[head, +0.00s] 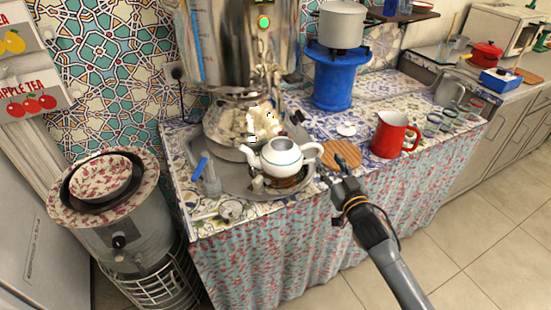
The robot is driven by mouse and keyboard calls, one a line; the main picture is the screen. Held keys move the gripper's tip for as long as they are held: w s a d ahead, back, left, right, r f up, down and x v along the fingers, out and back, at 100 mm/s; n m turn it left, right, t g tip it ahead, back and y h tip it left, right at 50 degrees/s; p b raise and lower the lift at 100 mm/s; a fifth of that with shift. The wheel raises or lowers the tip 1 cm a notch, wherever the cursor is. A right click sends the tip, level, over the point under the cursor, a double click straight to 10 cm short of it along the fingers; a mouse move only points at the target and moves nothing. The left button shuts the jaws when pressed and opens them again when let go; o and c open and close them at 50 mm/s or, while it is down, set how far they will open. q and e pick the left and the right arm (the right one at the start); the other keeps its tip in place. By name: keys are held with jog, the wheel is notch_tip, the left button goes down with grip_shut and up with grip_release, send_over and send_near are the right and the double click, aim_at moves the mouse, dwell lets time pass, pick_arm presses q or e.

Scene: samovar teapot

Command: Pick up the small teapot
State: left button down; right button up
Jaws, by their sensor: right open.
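The small white teapot (281,158) sits upright on a metal tray at the base of the samovar, near the front of the tiled counter. It has a thin dark band near its top and parts sticking out at both sides. My right gripper (340,166) is open and empty. It is to the right of the teapot in the picture, apart from it, in front of a round wooden board. My left gripper is not in view.
The tall metal samovar (232,125) stands behind the teapot. A round wooden board (346,151) and a red jug (391,135) are to the right. A blue stand (333,82) holds a pot (341,24). A patterned cloth (270,262) hangs from the counter front.

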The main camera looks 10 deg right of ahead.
aim_at(321, 152)
jog(key=w, duration=0.2)
jog(key=w+a, duration=0.1)
jog(key=w, duration=0.1)
jog(key=shift+f, duration=0.4)
jog(key=shift+d, duration=0.1)
grip_shut()
jog(key=shift+r, duration=0.15)
